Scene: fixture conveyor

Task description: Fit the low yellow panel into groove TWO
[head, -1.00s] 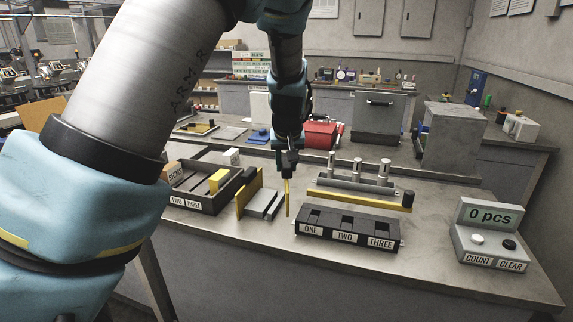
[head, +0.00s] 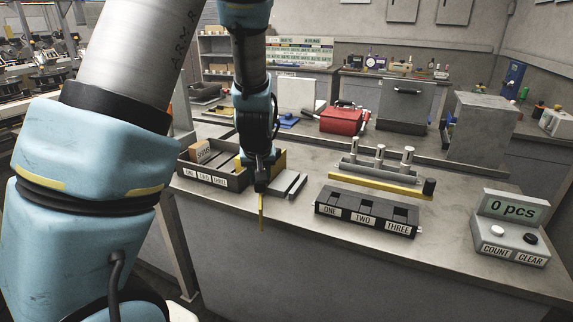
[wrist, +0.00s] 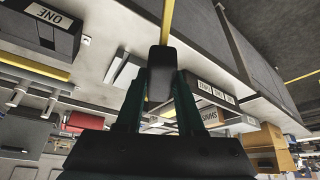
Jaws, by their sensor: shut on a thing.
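My gripper (head: 261,188) is shut on a thin yellow panel (head: 262,214), which hangs upright below the fingers, in front of the grey pieces. In the wrist view the panel (wrist: 167,22) shows edge-on beyond the fingertips (wrist: 160,75). A dark block (head: 367,211) with recesses marked ONE, TWO and THREE sits right of the gripper. Its ONE end (wrist: 50,28) shows in the wrist view. A dark tray (head: 213,181), also marked ONE, TWO, THREE, sits to the left.
Grey pieces (head: 287,185) lie just right of my gripper. A yellow bar (head: 377,186) and metal cylinders stand behind the dark block. A counter box (head: 511,240) reading 0 pcs is at right. The bench front is clear.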

